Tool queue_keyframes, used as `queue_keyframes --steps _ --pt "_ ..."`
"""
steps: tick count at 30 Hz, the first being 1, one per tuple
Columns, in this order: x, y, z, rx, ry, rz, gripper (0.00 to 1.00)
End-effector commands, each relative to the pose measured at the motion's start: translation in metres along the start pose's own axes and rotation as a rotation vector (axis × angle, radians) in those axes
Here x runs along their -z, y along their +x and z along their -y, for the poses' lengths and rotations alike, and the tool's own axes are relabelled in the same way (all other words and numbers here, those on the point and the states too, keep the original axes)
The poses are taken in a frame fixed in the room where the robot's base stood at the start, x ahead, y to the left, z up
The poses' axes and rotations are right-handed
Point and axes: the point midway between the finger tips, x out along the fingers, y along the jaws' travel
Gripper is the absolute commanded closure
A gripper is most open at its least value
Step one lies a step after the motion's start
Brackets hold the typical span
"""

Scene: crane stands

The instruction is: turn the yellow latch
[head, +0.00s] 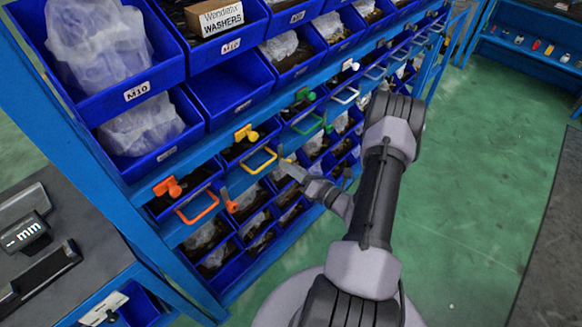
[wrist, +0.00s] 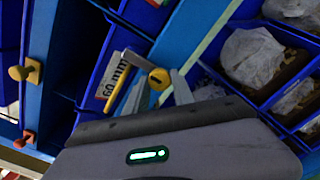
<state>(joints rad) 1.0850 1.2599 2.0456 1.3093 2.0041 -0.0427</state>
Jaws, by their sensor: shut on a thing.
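The yellow latch (wrist: 159,78) shows in the wrist view as a small round yellow knob with a dark mark, on the blue rack frame. My gripper (wrist: 160,87) is shut on it, with a grey finger on either side. In the head view my gripper (head: 292,168) reaches the rack front just right of the yellow pull handle (head: 258,160). The latch itself is hidden there behind the fingers. A yellow handle bar (wrist: 117,82) lies left of the fingers in the wrist view.
Another yellow knob (head: 246,133) is above the handle. Orange (head: 168,187) and green (head: 305,95) knobs sit along the same rail. Blue bins (head: 232,86) fill the rack. Green floor (head: 480,150) is open to the right. A dark bench (head: 50,240) is at left.

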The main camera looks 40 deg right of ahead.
Motion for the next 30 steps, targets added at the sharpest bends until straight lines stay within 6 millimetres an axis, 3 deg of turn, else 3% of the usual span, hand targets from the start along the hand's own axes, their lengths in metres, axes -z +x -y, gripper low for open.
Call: queue_keyframes --steps 6,7,10,19,22,26,30 --pt "0.0 0.0 0.0 0.001 0.0 0.0 1.0" --pt "0.0 0.0 0.0 0.001 0.0 0.0 0.66" --pt "0.0 0.0 0.0 0.001 0.0 0.0 0.48" --pt "0.0 -0.001 0.0 0.001 0.001 0.0 0.48" --pt "-0.001 -0.01 0.0 0.003 0.002 0.001 0.48" --pt "-0.003 -0.042 0.0 0.007 0.005 0.005 0.48" --pt "-0.004 -0.09 -0.001 0.007 0.004 0.007 0.48"
